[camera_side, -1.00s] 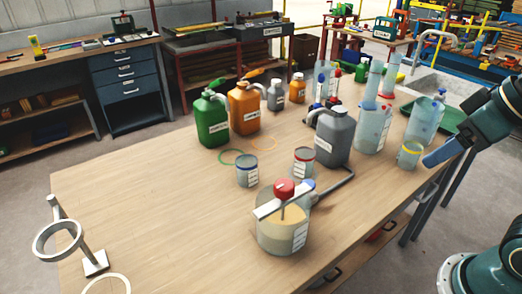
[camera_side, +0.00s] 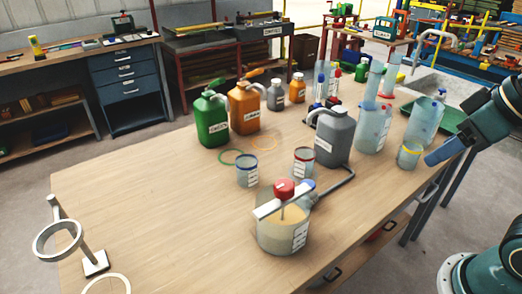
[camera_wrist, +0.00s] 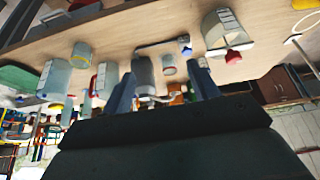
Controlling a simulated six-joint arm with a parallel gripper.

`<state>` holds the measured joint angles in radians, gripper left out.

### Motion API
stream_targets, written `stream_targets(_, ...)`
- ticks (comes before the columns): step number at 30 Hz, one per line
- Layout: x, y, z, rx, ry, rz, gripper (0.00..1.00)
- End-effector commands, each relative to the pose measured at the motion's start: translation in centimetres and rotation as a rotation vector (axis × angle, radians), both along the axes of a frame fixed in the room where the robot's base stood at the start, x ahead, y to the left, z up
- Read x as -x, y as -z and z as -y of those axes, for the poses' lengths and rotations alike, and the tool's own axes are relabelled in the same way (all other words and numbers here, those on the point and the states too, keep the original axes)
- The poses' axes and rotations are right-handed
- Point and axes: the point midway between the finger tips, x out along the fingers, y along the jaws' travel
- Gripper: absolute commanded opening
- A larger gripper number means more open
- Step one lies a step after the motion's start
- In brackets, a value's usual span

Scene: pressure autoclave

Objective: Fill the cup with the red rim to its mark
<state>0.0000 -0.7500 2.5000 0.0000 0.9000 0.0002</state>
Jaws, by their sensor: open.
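The cup with the red rim (camera_side: 303,163) stands upright on the wooden table, in front of and left of the grey canister (camera_side: 334,138). It has a white label; its mark and fill level are too small to read. A blue-rimmed cup (camera_side: 247,171) stands to its left and a yellow-rimmed cup (camera_side: 409,156) to its right. My gripper (camera_side: 432,160) is at the table's right side, just right of the yellow-rimmed cup in the picture and well away from the red-rimmed one. In the wrist view its two fingers (camera_wrist: 162,88) are apart, with nothing held between them.
A labelled jar with a red knob and a bar across it (camera_side: 283,228) stands near the front. Green (camera_side: 211,120) and orange (camera_side: 244,108) canisters stand behind. A tall clear vessel (camera_side: 373,125) is at right. A ring stand (camera_side: 75,240) is at front left.

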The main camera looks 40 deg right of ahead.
Motion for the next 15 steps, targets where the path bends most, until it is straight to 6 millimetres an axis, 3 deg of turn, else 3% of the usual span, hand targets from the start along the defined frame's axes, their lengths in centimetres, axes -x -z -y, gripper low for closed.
stream_targets(1, 0.0, 0.0, 0.0, -0.001, 0.002, -0.001, 0.50)
stream_targets(9, -0.9, -0.4, -0.2, -0.035, 0.059, -0.023, 0.00)
stream_targets(15, -2.8, -1.1, -0.5, -0.097, 0.175, -0.068, 0.00)
